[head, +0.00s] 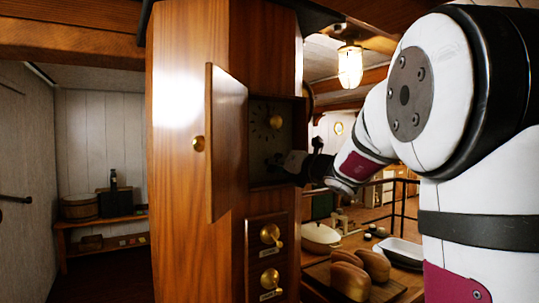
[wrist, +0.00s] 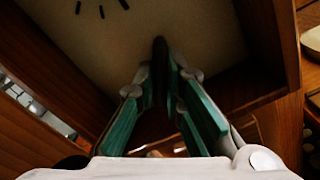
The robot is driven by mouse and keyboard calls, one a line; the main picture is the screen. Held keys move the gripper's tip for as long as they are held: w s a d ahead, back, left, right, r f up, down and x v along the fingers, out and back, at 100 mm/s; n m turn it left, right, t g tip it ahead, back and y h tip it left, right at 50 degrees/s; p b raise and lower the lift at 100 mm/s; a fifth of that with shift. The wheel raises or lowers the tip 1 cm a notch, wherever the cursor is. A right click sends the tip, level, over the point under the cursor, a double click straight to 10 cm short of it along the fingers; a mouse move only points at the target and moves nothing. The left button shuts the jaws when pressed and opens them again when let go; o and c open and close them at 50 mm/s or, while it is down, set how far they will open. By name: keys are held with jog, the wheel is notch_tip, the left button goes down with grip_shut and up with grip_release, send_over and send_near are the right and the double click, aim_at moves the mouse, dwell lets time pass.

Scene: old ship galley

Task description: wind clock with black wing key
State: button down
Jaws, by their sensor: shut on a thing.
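The clock (head: 262,140) is a dial with dark marks, set in a tall wooden case behind an open wooden door (head: 228,150). The pale dial (wrist: 130,35) with black strokes also shows in the wrist view. My gripper (head: 280,162) reaches into the case from the right, at the lower part of the dial. In the wrist view my gripper (wrist: 160,75) is shut on the black wing key (wrist: 159,50), a dark upright shape between its green-sided fingers. The key's far end is at the dial; I cannot tell whether it is seated in a hole.
Below are brass levers (head: 270,235) on the case front. The case's lower frame (wrist: 255,90) is close to my fingers. Bread loaves (head: 352,277) and a lidded pot (head: 320,237) stand at the lower right.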

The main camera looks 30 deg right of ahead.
jog(key=m+p, duration=0.2)
jog(key=m, duration=0.1)
jog(key=m+p, duration=0.2)
jog(key=shift+s+r, duration=0.1)
jog(key=shift+s, duration=0.2)
jog(key=shift+w+m+p, duration=0.25)
jog(key=shift+m+p, duration=0.5)
jog(key=shift+m, duration=0.45)
jog(key=shift+s+m+p, duration=0.2)
jog(key=shift+m+p, duration=0.45)
jog(key=shift+m, duration=0.35)
jog(key=m, duration=0.3)
jog(key=shift+w, duration=0.2)
jog(key=c, duration=1.7)
grip_release()
jog(key=shift+w, duration=0.1)
jog(key=s, duration=0.6)
jog(key=shift+d, duration=0.1)
